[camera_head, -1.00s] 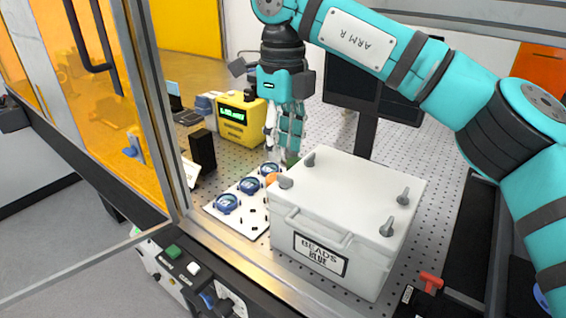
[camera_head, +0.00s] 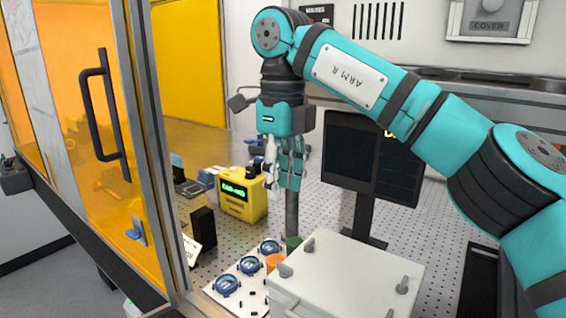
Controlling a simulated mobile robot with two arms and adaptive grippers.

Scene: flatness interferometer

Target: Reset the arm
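My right arm (camera_head: 395,95), marked "ARM R", comes in from the right and bends down at the upper middle. My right gripper (camera_head: 285,182) hangs fingers down above the perforated table, behind the white box and right of the yellow device. Its fingers look close together with nothing clearly seen between them; a grey post stands below or behind them. Whether they are fully shut cannot be told. My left gripper is out of view.
A white lidded box (camera_head: 345,275) stands at the front. Left of it, a white plate (camera_head: 236,297) holds round blue-rimmed pieces (camera_head: 227,285). A yellow device (camera_head: 242,196), a black block (camera_head: 203,229) and a dark monitor (camera_head: 372,158) stand around. An orange-paned door frame (camera_head: 150,150) is at left.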

